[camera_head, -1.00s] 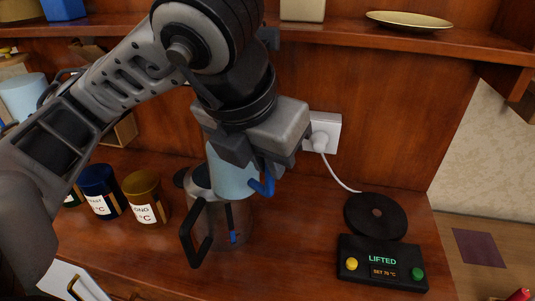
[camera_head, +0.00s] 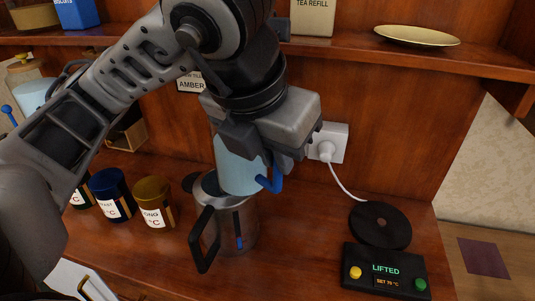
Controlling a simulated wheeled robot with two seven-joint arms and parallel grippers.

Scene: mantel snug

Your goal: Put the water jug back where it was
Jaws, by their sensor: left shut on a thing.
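The water jug, a light blue vessel (camera_head: 236,170) with a blue handle (camera_head: 270,181), is in my left gripper (camera_head: 264,146), which is shut on it. The gripper covers its upper part. The jug hangs over the open top of a steel kettle (camera_head: 238,228) with a black handle, hiding part of the kettle's rim. I cannot tell whether the two touch. My right gripper is not in view.
A black round kettle base (camera_head: 380,226) stands at right, behind a panel (camera_head: 385,270) reading "LIFTED". Several labelled tins (camera_head: 153,202) stand left of the kettle. A shelf (camera_head: 360,52) with a gold plate (camera_head: 416,36) runs above. Another light blue vessel (camera_head: 32,93) is far left.

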